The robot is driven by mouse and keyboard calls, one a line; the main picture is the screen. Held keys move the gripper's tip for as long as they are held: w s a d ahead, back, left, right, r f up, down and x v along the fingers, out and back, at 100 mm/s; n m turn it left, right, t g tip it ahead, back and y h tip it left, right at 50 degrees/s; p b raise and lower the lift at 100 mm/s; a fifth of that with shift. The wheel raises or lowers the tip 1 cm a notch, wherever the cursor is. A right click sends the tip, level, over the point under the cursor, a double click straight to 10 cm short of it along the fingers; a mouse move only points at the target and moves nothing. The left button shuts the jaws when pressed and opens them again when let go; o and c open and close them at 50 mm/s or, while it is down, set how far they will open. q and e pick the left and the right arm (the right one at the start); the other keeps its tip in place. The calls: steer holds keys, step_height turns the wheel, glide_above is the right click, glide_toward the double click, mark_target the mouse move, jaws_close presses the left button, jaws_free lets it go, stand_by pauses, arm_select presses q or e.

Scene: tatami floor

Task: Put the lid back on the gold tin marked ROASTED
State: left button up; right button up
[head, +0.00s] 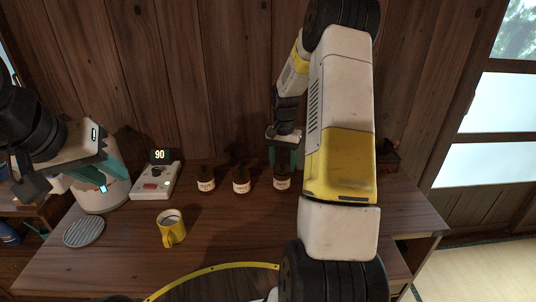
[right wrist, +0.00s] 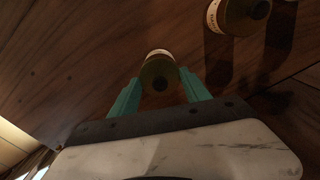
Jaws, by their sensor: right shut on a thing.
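Three dark brown bottles with cream labels are in the head view: a left one (head: 205,185), a middle one (head: 241,181) and a right one (head: 281,184). Their lettering is too small to read. My right gripper (head: 285,158) points down and is shut on the right bottle. In the right wrist view that bottle (right wrist: 158,72) sits between the teal fingers (right wrist: 160,92), its top towards the camera. My left gripper (head: 92,172) is in front of a white canister; its finger gap is unclear. I cannot make out a gold tin marked ROASTED or its lid.
A white canister (head: 107,198) and a device reading 90 (head: 152,184) stand at the table's left. A yellow mug (head: 171,231) and a round ribbed grey disc (head: 84,231) are nearer. The wooden table (head: 235,225) is clear in the middle. A plank wall stands behind.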

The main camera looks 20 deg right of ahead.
stand_by(0.3)
steer(key=o, duration=2)
steer(key=shift+c, duration=0.2)
steer(key=shift+r, duration=3.5)
jaws_close()
steer(key=shift+f, duration=0.2)
